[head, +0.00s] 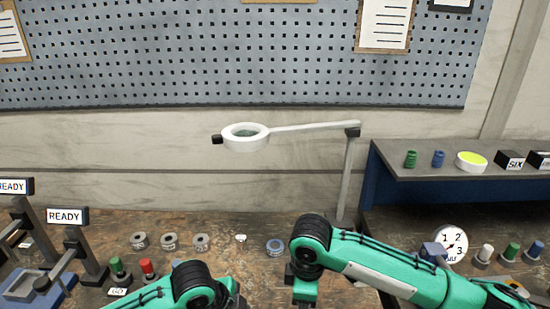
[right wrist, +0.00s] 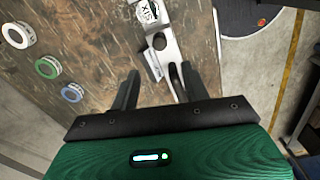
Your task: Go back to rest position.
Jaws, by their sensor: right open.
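In the head view, my right arm comes in from the right and bends down at a black joint; its gripper is below the frame. In the right wrist view, my right gripper (right wrist: 160,88) has its two dark fingers apart, with nothing visibly clamped. A pale metal part (right wrist: 168,45) with a round white label appears beyond the fingers, seemingly lower down; the gap between them cannot be judged. My left arm shows at the bottom of the head view, its gripper out of sight. The magnifier arm (head: 300,128) with its white ring head (head: 246,137) stands on a post behind.
READY signs (head: 65,216) are at left. A raised shelf (head: 450,172) and a numbered dial (head: 451,243) are at right.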

